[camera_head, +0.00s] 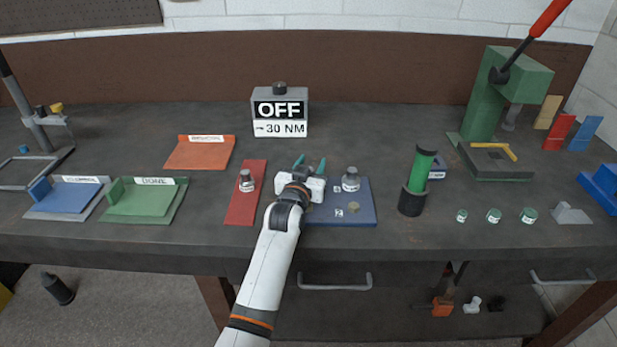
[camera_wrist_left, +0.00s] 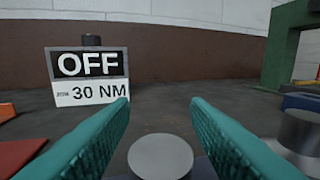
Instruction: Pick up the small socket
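My left gripper (camera_head: 310,164) is over the left part of the blue mat (camera_head: 365,217), its teal fingers pointing away from me. In the left wrist view, the fingers (camera_wrist_left: 160,130) are apart. A short grey cylinder with a flat round top (camera_wrist_left: 160,156), which looks like the small socket, shows between and below them, not gripped. The gripper hides it in the head view. A larger silver socket (camera_head: 350,181) stands on the mat to the right and also shows at the right of the left wrist view (camera_wrist_left: 300,138). My right gripper is not in view.
A red mat (camera_head: 243,212) with a metal piece (camera_head: 246,181) lies to the left. An OFF / 30 NM box (camera_head: 280,112) stands behind. A dark cup with a green cylinder (camera_head: 412,200) stands to the right. Green and orange trays (camera_head: 145,200) lie left.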

